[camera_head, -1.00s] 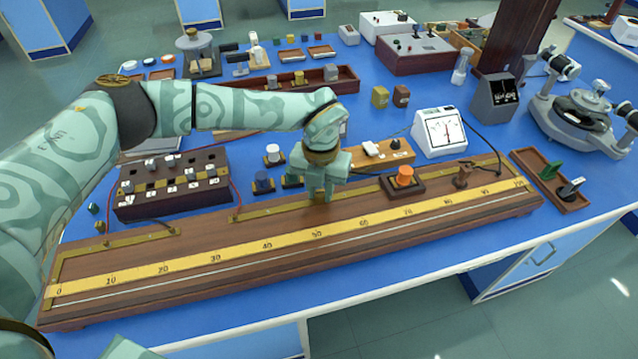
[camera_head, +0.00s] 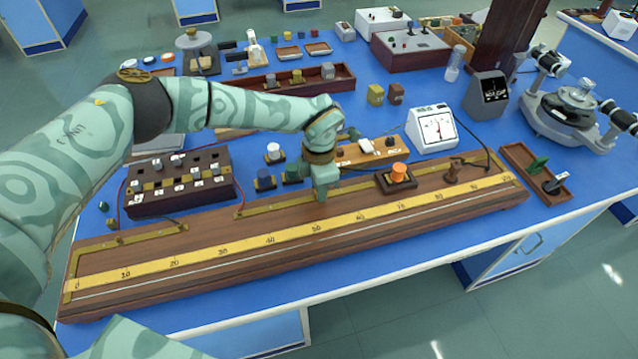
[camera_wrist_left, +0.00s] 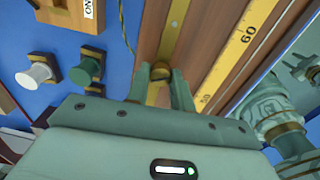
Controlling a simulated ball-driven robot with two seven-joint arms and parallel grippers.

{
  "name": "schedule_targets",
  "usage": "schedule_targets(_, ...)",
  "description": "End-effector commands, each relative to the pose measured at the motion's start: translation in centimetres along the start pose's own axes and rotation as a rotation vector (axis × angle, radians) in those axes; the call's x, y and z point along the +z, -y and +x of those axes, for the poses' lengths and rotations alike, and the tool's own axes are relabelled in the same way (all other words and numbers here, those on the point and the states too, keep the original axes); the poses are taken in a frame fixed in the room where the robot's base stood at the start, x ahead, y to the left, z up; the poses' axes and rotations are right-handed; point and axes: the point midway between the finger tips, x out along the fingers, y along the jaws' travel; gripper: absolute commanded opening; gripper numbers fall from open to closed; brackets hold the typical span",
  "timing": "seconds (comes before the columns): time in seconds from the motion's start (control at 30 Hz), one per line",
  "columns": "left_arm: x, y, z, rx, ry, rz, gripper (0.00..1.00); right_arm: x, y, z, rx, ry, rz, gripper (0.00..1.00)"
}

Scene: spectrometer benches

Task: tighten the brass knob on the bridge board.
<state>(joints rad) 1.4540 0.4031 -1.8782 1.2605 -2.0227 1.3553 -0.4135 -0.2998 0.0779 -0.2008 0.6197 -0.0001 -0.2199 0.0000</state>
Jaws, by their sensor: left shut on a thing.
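The bridge board (camera_head: 290,247) is a long brown wooden board with a yellow scale, lying along the front of the blue bench. My left gripper (camera_head: 322,196) points down at the brass strip near the board's middle, and its body hides the knob in the head view. In the left wrist view the brass knob (camera_wrist_left: 158,94) shows between the two fingers of my left gripper (camera_wrist_left: 165,84), which are shut on it. The brass strip (camera_wrist_left: 174,30) runs away from the knob.
An orange knob on a dark block (camera_head: 398,174) stands on the board to the right. A white meter (camera_head: 432,128), a switch board (camera_head: 370,151) and small coloured terminals (camera_head: 265,180) stand behind. A dark plug box (camera_head: 180,184) is at the left.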

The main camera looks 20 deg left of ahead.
Motion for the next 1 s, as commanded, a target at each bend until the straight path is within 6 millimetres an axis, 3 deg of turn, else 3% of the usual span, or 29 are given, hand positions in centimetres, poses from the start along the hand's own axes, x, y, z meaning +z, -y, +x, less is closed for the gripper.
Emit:
schedule_targets(0.5, 0.07, -0.16, -0.17, 0.004, 0.002, 0.395, 0.00, -0.17, -0.14, -0.64, 0.002, -0.004, 0.000, 0.36)
schedule_targets(1.0, 0.05, -0.16, -0.15, 0.004, 0.002, 0.508, 0.00, -0.14, -0.31, -0.72, 0.005, -0.004, 0.000, 0.36)
